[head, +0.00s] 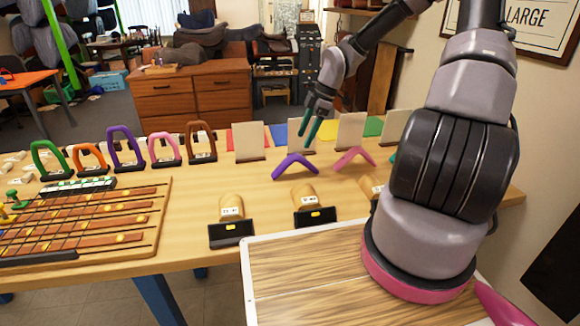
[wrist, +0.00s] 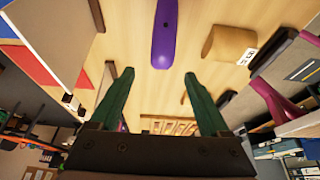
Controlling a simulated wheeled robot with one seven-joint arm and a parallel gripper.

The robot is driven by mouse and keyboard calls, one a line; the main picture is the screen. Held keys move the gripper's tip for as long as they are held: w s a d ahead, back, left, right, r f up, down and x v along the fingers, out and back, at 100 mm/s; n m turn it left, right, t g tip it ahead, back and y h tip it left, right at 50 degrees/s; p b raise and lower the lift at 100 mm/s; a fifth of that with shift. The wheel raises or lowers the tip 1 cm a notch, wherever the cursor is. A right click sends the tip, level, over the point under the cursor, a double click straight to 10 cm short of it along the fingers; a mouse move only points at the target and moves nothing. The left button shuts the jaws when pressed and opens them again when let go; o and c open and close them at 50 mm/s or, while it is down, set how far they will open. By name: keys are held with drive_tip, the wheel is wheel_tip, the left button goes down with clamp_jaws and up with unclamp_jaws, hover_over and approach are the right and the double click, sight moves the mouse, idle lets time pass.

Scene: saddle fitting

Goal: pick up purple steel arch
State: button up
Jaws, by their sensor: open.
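A purple arch (head: 295,162), a low bent piece, stands on the wooden table near its middle. A second, taller purple arch (head: 125,147) stands upright in a dark base in the row at the left. My gripper (head: 312,130) has green fingers and hangs above and slightly behind the low purple arch, apart from it. In the wrist view my gripper (wrist: 160,88) is open with nothing between its fingers. A purple arch (wrist: 164,35) shows there from above as a narrow bar, ahead of the fingertips.
A pink low arch (head: 353,157) stands to the right. Tan blocks with black fronts (head: 232,215) line the table's front. Upright tan boards (head: 250,142) stand behind on coloured patches. Green, orange, pink and brown arches stand at left beside a strung wooden board (head: 90,225).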

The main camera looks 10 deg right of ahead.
sight(295, 158)
drive_tip(key=x, duration=0.9)
drive_tip(key=shift+s, duration=0.15)
clamp_jaws()
